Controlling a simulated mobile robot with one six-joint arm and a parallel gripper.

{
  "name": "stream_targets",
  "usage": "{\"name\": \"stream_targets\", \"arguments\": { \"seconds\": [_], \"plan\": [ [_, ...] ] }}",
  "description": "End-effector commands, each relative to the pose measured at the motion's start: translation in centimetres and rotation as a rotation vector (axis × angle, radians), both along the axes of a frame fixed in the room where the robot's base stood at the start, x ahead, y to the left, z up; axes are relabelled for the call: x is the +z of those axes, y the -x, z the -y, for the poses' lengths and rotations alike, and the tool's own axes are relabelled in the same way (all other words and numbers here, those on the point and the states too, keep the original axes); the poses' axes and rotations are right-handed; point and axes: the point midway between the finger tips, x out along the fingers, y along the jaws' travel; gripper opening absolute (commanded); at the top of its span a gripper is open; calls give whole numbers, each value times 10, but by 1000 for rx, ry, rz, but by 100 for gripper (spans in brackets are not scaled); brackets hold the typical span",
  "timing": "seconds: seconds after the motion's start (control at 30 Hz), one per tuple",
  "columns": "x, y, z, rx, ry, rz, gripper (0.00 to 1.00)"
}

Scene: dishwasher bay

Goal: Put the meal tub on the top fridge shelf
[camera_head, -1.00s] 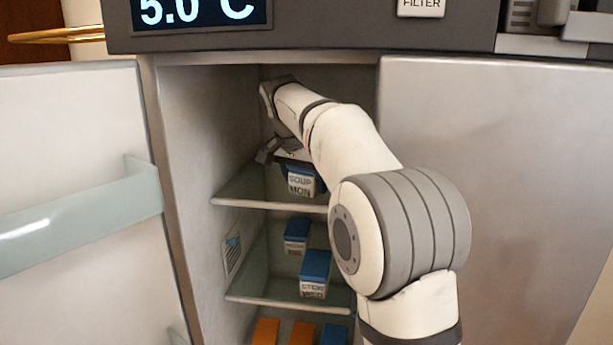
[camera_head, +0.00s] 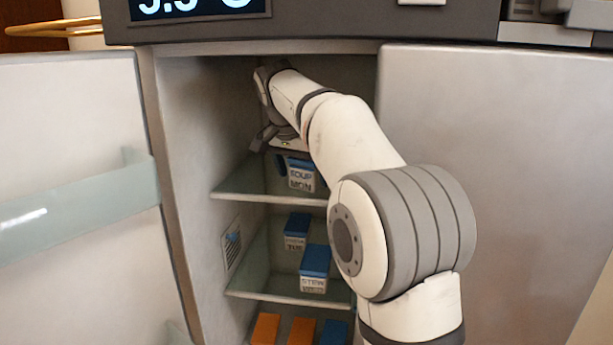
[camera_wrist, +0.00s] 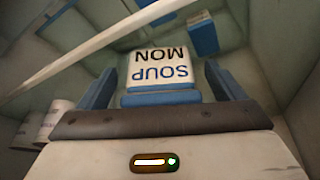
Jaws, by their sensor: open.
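The meal tub (camera_head: 301,178) is a small white box with a blue lid and the label "SOUP MON". It sits upright on the top glass shelf (camera_head: 262,194) of the open fridge, near the front edge. My gripper (camera_head: 290,163) is just above and behind the tub, inside the top compartment. In the wrist view the tub (camera_wrist: 161,68) appears upside down between the two blue fingers of my gripper (camera_wrist: 163,85). The fingers are spread, with a visible gap on each side of the tub. My arm hides the right part of the top shelf.
Blue-lidded tubs, including one marked "STEW" (camera_head: 314,268), stand on the shelf below. Orange-lidded tubs (camera_head: 266,328) are lower down. The left door (camera_head: 70,120) stands open. The fridge's side wall (camera_head: 195,130) is close left of my gripper.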

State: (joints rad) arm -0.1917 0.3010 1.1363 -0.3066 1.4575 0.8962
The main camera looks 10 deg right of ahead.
Motion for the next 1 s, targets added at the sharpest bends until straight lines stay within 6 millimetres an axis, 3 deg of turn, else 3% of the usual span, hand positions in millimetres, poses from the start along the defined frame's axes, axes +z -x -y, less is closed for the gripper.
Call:
{"name": "stream_targets", "arguments": {
  "seconds": [0.3,0.5,1.0],
  "plan": [
    [-3,56,-48,5,0,2,89],
    [-2,77,-65,3,0,1,89],
    [0,82,-69,-1,0,0,89]
  ]
}}
